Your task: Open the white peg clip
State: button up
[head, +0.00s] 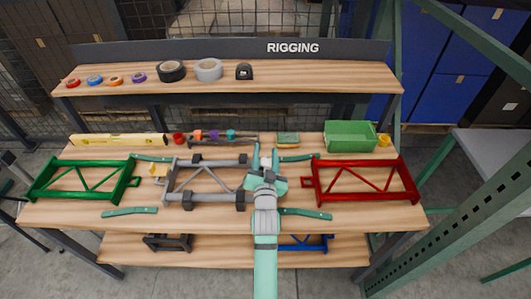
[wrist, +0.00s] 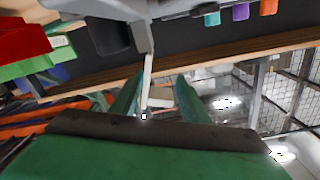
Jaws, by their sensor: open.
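My gripper (head: 265,155) is over the bench, right of the grey truss frame (head: 208,161), with its two green fingers apart and pointing to the back. In the wrist view the fingers (wrist: 162,90) stand apart. A small pale block (wrist: 176,100) shows between them, beyond a thin light-grey bar (wrist: 148,80). It may be the white peg clip, but I cannot tell for sure, nor whether it touches a finger. No white clip stands out in the head view; my gripper and arm hide part of the bench there.
A green frame (head: 85,178) lies left and a red frame (head: 365,180) right. Behind are a yellow level (head: 118,140), a rack of coloured clips (head: 222,137) and a green bin (head: 350,135). A shelf (head: 330,77) holds tape rolls. The bench's front edge is mostly clear.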

jog(key=shift+w, duration=0.25)
jog(key=c, duration=0.9)
jog(key=shift+c, duration=0.2)
jog(key=shift+a+f+n, duration=0.2)
jog(key=shift+a+n, duration=0.4)
jog(key=shift+n, duration=0.65)
jog(key=shift+a+f+n, duration=0.2)
jog(key=shift+a+n, duration=0.35)
jog(key=shift+n, duration=0.65)
jog(key=shift+a+f+n, duration=0.2)
jog(key=shift+a+n, duration=0.4)
jog(key=shift+n, duration=0.65)
jog(key=o, duration=0.9)
